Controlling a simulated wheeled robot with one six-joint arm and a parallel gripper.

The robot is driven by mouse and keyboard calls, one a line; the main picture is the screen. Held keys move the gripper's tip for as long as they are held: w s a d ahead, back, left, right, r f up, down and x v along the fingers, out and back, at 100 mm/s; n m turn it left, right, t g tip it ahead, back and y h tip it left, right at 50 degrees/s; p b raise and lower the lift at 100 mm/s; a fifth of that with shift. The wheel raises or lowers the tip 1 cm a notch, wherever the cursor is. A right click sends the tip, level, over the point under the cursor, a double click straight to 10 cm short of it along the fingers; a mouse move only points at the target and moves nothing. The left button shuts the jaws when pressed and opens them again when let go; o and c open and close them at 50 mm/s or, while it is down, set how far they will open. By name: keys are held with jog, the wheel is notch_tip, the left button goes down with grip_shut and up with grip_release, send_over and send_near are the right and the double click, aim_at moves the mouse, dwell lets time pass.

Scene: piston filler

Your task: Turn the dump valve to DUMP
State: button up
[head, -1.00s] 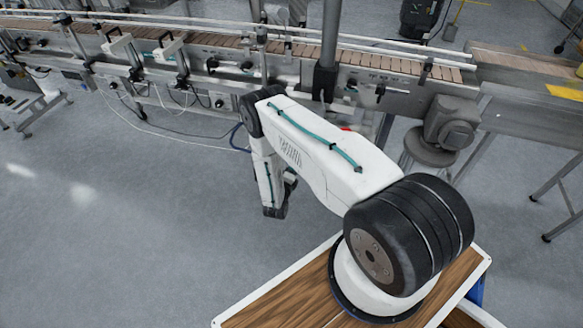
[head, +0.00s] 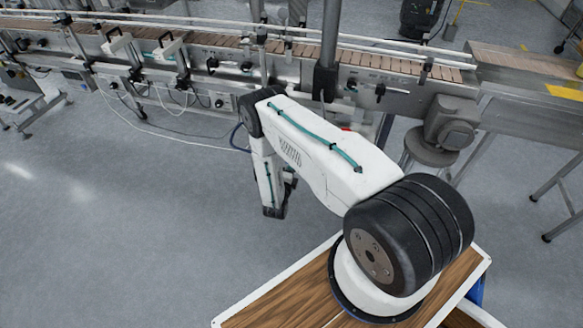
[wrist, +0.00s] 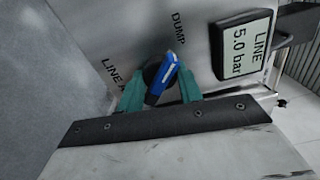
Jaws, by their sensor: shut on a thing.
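The dump valve has a blue handle (wrist: 163,78) with a white stripe on a dark round hub, seen in the wrist view. The handle slants up and right, its upper end toward the printed word DUMP (wrist: 179,28). A LINE label (wrist: 115,75) is printed to its left. My gripper (wrist: 160,86) has teal fingers, one on each side of the handle, and is shut on it. In the head view my arm's wrist hangs low in front of the conveyor; the fingers and valve are hidden there.
A display (wrist: 243,50) reading LINE 5.0 bar sits right of the valve. In the head view a conveyor (head: 390,62) runs across the back, with a grey motor (head: 450,125) below it. Grey floor (head: 110,240) is clear at the left.

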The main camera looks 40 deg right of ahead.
jog(key=o, duration=1)
jog(key=shift+s+a, duration=0.1)
jog(key=v, duration=0.7)
jog(key=shift+s+a, duration=0.25)
jog(key=shift+a, duration=0.05)
